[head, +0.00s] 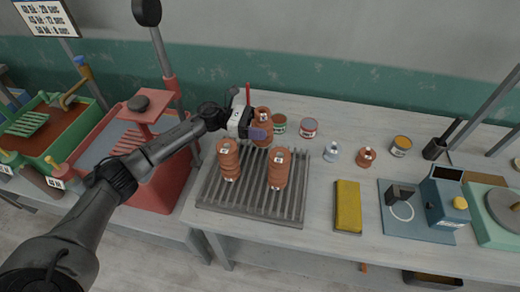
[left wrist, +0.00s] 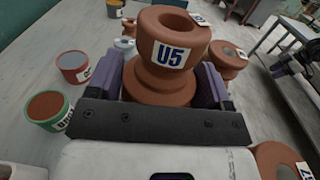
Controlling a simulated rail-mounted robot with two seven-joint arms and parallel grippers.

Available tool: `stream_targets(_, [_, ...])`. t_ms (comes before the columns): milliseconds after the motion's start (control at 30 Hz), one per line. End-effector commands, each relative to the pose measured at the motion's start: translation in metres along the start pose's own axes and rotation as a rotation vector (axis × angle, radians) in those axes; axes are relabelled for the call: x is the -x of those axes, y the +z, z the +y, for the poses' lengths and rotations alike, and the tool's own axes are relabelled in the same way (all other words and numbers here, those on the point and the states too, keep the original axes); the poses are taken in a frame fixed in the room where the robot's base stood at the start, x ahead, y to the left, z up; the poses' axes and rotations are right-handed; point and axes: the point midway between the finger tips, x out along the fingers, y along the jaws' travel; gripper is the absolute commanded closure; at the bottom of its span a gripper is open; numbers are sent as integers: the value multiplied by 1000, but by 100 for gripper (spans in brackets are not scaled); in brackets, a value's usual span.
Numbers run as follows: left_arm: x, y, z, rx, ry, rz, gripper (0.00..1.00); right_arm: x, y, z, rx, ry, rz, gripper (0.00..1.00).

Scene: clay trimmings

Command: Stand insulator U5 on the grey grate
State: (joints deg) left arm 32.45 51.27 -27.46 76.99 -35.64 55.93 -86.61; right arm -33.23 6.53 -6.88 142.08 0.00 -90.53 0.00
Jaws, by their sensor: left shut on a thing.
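My left gripper (head: 246,124) is shut around a terracotta ribbed insulator (head: 263,128). In the left wrist view the insulator, labelled U5 (left wrist: 166,53), is upright between the two purple fingers. In the head view it is at the back edge of the grey grate (head: 208,192); I cannot tell whether its base touches the slats. Two similar insulators stand upright on the grate, one at left (head: 229,163) and one at right (head: 279,172). A dark and purple shape at the right edge of the left wrist view may be my right gripper (left wrist: 284,66); its jaws are unclear.
A yellow block (head: 347,205) lies right of the grate. The grate's front middle is free.

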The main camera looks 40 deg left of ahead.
Motion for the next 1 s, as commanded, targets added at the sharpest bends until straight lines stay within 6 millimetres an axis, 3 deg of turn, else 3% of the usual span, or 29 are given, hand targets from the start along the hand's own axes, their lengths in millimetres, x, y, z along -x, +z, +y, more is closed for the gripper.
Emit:
stream_targets(700, [-1, -61, 0, -1, 0, -3, 76, -3, 2, 3, 10, 8, 0, 57])
stream_targets(1000, [0, -62, 0, -2, 0, -3, 76, -4, 2, 2, 7, 5, 0, 57])
